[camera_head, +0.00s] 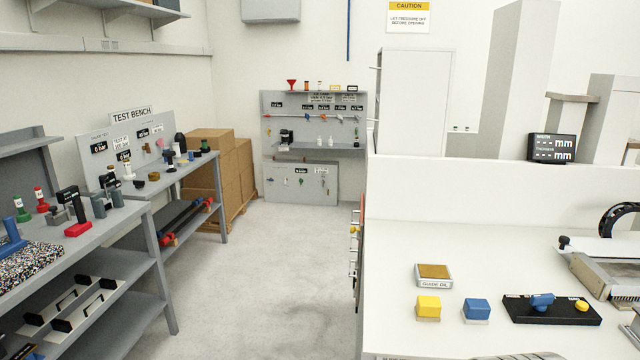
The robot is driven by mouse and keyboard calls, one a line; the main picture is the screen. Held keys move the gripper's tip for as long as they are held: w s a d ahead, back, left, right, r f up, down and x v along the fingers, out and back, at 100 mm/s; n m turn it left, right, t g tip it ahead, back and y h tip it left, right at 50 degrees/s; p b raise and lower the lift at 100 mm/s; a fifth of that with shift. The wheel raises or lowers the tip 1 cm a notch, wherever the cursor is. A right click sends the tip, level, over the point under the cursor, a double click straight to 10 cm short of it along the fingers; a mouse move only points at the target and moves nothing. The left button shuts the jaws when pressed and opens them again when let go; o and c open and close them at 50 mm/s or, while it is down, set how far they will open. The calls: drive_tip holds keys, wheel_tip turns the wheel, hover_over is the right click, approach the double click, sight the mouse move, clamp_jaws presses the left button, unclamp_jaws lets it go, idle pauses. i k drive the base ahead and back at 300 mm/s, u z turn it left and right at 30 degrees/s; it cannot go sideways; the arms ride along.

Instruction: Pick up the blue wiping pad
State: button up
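The blue wiping pad (477,308) appears to be the small blue block on a thin pale base. It sits on the white worktop (400,260) at the right. A similar yellow block (428,306) stands just left of it, with a small gap between them. A black tray (552,310) holding a blue piece and a yellow knob lies to its right. My gripper does not show in this view, so its distance from the pad cannot be seen.
A brown-topped tray marked GUIDE OIL (433,275) lies behind the blocks. A grey machine part (598,275) stands at the far right. A low white wall (480,190) backs the worktop. Open floor (270,270) lies between it and the left bench (100,240).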

sight(475, 311)
drive_tip(key=z, duration=0.9)
drive_tip(key=k, duration=0.4)
drive_tip(key=z, duration=0.35)
